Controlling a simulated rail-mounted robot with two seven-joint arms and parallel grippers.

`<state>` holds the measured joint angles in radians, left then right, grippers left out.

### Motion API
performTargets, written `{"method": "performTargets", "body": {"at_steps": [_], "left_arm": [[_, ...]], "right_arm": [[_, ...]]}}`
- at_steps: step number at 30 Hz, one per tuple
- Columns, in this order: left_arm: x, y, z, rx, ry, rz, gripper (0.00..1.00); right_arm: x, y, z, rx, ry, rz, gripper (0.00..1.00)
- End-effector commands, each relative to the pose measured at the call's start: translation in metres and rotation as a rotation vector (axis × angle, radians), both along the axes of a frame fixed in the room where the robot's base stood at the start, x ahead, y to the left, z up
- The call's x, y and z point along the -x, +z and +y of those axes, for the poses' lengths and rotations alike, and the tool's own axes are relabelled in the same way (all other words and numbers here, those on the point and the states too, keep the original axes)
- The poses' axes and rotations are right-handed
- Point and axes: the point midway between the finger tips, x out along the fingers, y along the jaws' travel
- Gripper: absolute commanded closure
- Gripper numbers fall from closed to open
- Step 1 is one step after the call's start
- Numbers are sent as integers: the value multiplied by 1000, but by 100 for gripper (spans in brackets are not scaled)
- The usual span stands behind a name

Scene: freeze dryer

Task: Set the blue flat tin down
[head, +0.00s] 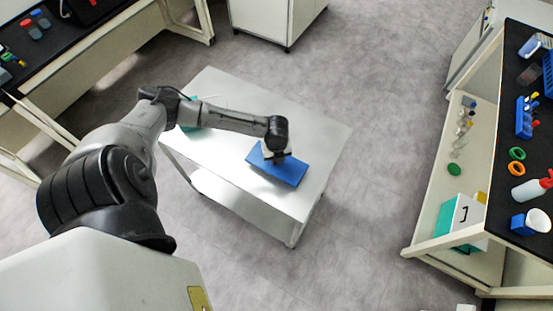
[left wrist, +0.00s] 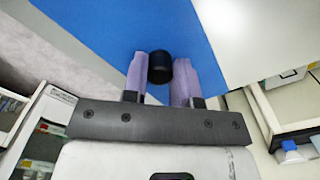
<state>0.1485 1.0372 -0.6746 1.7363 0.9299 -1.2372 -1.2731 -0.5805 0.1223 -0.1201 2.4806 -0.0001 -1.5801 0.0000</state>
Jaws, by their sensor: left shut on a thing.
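The blue flat tin (head: 284,169) is at the white table (head: 222,95), near its right front side in the head view. I cannot tell for sure whether it touches the tabletop or hangs just above it. My left gripper (head: 276,157) reaches down over the tin. In the left wrist view the tin's blue top (left wrist: 125,25) fills the upper middle, and my left gripper (left wrist: 160,68) has its two pale purple fingers shut on either side of a black round knob (left wrist: 160,66) on it. My right gripper is not in view.
A teal object (head: 190,127) on the table is partly hidden behind my left arm. The tabletop is otherwise mostly clear. A black-topped bench (head: 515,175) with labware stands at the right, another dark bench (head: 75,50) at the upper left. A white cabinet (head: 270,18) stands behind.

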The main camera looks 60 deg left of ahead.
Motion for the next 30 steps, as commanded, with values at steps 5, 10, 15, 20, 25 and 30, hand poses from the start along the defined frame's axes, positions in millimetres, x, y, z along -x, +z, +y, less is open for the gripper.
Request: {"method": "performTargets", "body": {"at_steps": [5,10,15,20,25,30], "left_arm": [[0,-17,0,-1,-1,-1,100],[0,-17,0,-2,-1,-1,100],[0,-20,0,-1,-1,-1,100],[0,-20,0,-1,-1,0,61],[0,-20,0,-1,0,0,48],[0,-20,0,-1,0,0,48]], "right_arm": [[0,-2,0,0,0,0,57],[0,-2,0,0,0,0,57],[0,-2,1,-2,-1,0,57],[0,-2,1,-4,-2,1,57],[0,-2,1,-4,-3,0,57],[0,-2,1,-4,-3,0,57]]}}
